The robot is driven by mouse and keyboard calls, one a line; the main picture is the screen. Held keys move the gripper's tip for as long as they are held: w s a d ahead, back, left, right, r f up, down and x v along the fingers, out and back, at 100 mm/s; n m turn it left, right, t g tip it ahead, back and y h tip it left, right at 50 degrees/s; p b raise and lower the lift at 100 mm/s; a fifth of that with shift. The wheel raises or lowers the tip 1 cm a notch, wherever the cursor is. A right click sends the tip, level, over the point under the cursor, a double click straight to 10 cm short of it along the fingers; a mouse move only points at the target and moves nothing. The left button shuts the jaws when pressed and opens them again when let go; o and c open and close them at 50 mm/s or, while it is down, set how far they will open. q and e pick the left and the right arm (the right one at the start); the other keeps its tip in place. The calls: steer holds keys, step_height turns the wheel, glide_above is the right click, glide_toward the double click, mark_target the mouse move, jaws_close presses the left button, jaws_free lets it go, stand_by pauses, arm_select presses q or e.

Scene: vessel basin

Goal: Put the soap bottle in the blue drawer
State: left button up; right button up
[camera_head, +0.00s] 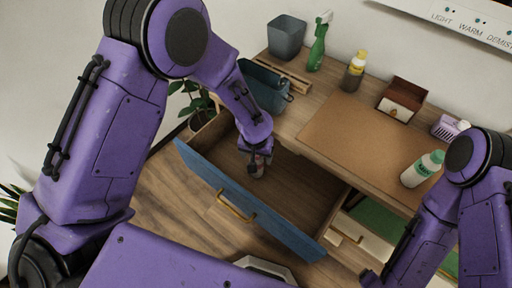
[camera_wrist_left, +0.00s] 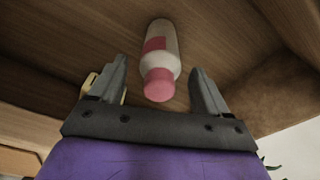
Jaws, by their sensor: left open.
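The blue drawer (camera_head: 228,196) with a brass handle is pulled open below the desk top. My left gripper (camera_head: 259,165) reaches down inside it and is open. In the left wrist view, a white bottle (camera_wrist_left: 164,42) with a pink cap and pink label, likely the soap bottle, is in front of the open fingers (camera_wrist_left: 160,92), its cap near the gap between them. The fingers do not grip it. Whether the bottle stands or lies is unclear. My right gripper is out of view.
On the desk stand a white bottle with a green cap (camera_head: 422,169), a yellow-capped bottle (camera_head: 354,73), a green spray bottle (camera_head: 318,45), a grey bin (camera_head: 287,38), a small brown box (camera_head: 402,96) and a purple basket (camera_head: 446,127). A brown mat (camera_head: 360,135) is mostly clear.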

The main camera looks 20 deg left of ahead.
arm_select(q)
steer(key=r, duration=0.6)
steer(key=s+r, duration=0.1)
steer(key=r, duration=0.2)
steer(key=shift+s+r, duration=0.1)
steer(key=shift+r, duration=0.25)
